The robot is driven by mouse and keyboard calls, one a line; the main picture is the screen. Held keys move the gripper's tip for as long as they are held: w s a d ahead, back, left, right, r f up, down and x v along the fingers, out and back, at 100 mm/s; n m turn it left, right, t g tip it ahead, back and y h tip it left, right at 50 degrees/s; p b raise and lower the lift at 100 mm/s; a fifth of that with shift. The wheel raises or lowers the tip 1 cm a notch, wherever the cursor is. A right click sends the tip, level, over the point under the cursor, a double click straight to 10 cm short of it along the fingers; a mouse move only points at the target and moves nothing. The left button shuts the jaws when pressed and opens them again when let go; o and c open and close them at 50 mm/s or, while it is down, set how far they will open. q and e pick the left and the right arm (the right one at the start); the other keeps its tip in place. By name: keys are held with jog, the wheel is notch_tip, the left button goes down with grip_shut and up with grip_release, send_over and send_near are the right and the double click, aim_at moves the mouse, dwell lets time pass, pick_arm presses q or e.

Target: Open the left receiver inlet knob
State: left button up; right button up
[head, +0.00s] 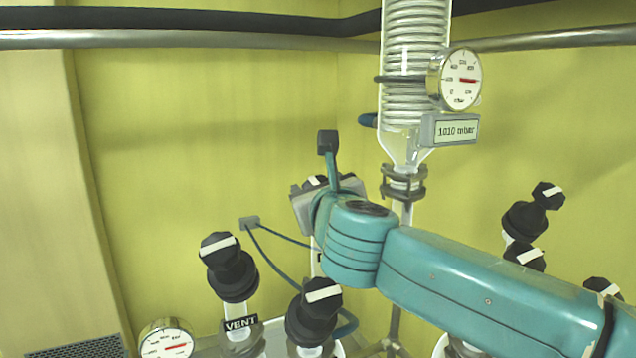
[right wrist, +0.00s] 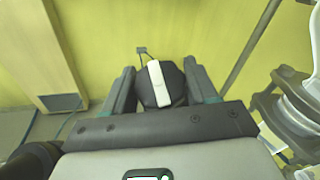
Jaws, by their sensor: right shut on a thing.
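A black knob (right wrist: 176,86) with a white bar sits between the fingers of my right gripper (right wrist: 158,72) in the right wrist view. The fingers are shut on its two sides, and the white bar runs nearly upright, tilted slightly left at the top. In the head view my right gripper (head: 325,184) reaches in from the right, and the held knob (head: 314,183) is mostly hidden behind it. No label shows on this knob, so I cannot read which one it is. My left gripper is not in view.
Other black knobs stand near: one above the VENT label (head: 229,270), one at front centre (head: 312,312), several at right (head: 524,220). A glass condenser (head: 412,75) with a gauge (head: 460,79) and a 1010 mbar display (head: 456,130) rises behind my arm. Another gauge (head: 167,342) is lower left.

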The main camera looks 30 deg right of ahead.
jog(key=shift+n+y+p, duration=0.45)
jog(key=shift+n+y, duration=1.35)
jog(key=shift+f+n+y, duration=0.1)
jog(key=shift+n+y, duration=0.2)
jog(key=o, duration=1)
jog(key=shift+c, duration=0.2)
jog(key=s+a+r+b, duration=0.1)
jog(key=s+r+b, duration=0.1)
jog(key=s, duration=1.4)
jog(key=shift+r, duration=0.35)
